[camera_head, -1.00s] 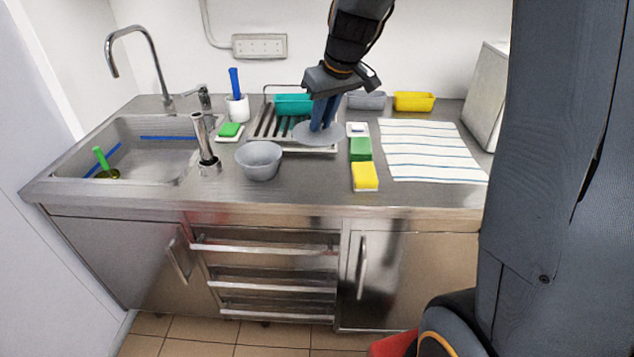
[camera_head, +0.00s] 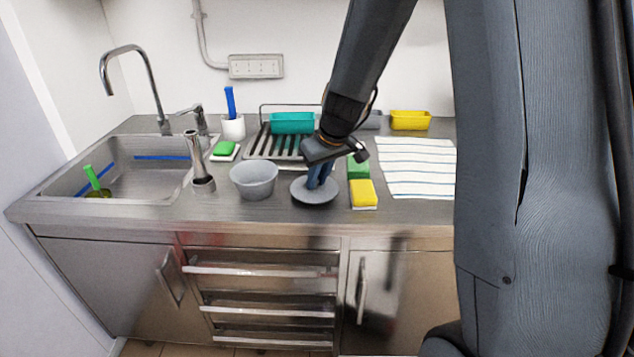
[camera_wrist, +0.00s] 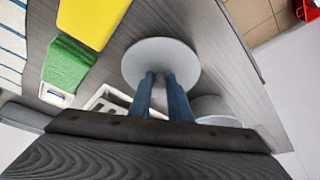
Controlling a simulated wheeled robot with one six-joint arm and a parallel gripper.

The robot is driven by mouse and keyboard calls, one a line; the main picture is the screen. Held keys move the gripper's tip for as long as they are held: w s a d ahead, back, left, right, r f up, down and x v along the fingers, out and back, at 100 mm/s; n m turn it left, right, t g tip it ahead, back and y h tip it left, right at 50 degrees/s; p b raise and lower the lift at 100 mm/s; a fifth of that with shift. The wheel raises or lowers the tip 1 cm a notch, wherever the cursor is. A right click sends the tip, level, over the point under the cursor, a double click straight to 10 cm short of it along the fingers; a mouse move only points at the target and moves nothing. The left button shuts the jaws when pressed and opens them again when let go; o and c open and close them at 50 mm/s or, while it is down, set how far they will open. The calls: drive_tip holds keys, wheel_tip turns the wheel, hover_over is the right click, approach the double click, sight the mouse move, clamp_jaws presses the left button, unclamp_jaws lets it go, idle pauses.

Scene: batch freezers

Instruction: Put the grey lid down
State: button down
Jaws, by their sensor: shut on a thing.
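The grey lid (camera_head: 314,192) is a round disc at the front of the steel counter, between the grey bowl and the yellow sponge. It looks level and at or very close to the counter top; I cannot tell whether it touches. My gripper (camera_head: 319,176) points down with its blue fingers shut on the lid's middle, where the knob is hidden. In the wrist view the lid (camera_wrist: 160,62) shows beyond the two fingertips (camera_wrist: 161,78). The grey bowl (camera_head: 254,180) stands open just left of the lid.
Yellow (camera_head: 363,194) and green (camera_head: 358,168) sponges lie close right of the lid. A striped cloth (camera_head: 418,166) lies further right. A drying rack (camera_head: 262,152) with a teal tub (camera_head: 292,123) stands behind. A steel post (camera_head: 199,165) and the sink (camera_head: 140,170) are left.

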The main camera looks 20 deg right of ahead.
drive_tip(key=shift+f, duration=0.7)
drive_tip(key=shift+f, duration=0.15)
drive_tip(key=c, duration=1.6)
unclamp_jaws()
drive_tip(key=shift+c, duration=0.2)
drive_tip(key=shift+r, duration=0.25)
drive_tip(key=b+v, duration=0.2)
drive_tip(key=v, duration=1)
drive_tip(key=s+a+f+m+g, duration=0.1)
drive_tip(key=s+f, duration=0.5)
drive_tip(key=s, duration=0.4)
drive_tip(key=s+f+m+g+h, duration=0.1)
drive_tip(key=s+f+m+g, duration=0.1)
drive_tip(key=s+f, duration=0.4)
drive_tip(key=s, duration=0.4)
drive_tip(key=shift+a+m, duration=0.3)
drive_tip(key=shift+a, duration=0.1)
